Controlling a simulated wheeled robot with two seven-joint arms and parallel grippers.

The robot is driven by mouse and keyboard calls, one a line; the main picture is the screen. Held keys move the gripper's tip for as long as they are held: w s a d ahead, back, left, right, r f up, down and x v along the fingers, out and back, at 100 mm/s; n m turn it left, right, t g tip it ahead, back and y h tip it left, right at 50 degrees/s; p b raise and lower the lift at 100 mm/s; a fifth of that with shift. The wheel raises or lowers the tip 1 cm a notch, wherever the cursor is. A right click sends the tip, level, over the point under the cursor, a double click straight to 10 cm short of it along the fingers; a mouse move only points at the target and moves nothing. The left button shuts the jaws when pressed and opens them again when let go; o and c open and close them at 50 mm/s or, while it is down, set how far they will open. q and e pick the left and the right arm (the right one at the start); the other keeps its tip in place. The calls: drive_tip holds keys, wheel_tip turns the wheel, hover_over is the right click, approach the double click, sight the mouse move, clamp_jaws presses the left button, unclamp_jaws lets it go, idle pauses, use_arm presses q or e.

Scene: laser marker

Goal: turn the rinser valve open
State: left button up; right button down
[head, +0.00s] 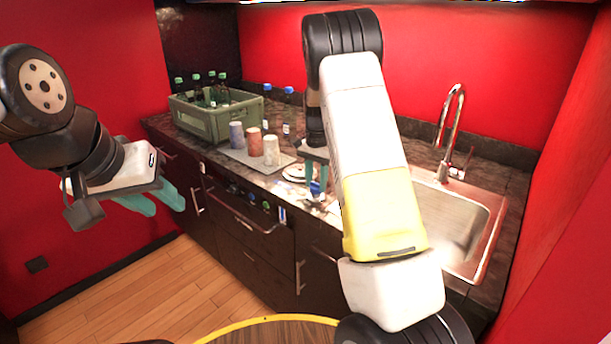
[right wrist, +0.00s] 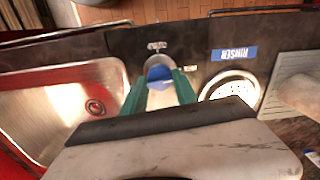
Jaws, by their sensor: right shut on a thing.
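The rinser (right wrist: 229,88), a round metal disc with holes, is set in the dark counter beside a blue label reading RINSER (right wrist: 234,54). The valve (right wrist: 160,74), with a blue part and a grey metal body, stands left of it in the right wrist view. My right gripper (right wrist: 161,88) has its green fingers on both sides of the blue part and is shut on it. In the head view my right gripper (head: 317,178) reaches down to the counter, and my arm hides part of it. My left gripper (head: 160,200) hangs in the air at the left, its fingers apart.
A steel sink (head: 470,215) with a tall faucet (head: 450,130) is at the right. A mat (head: 240,155) with several cups and a green crate (head: 205,120) of bottles stand to the left. Two blue-capped bottles (head: 288,115) stand near the wall.

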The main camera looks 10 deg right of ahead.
sight(316, 183)
drive_tip(key=shift+r+m, duration=0.1)
drive_tip(key=shift+m, duration=0.5)
drive_tip(key=c, duration=1)
unclamp_jaws()
drive_tip(key=shift+o, duration=0.2)
drive_tip(key=shift+r, duration=3.85)
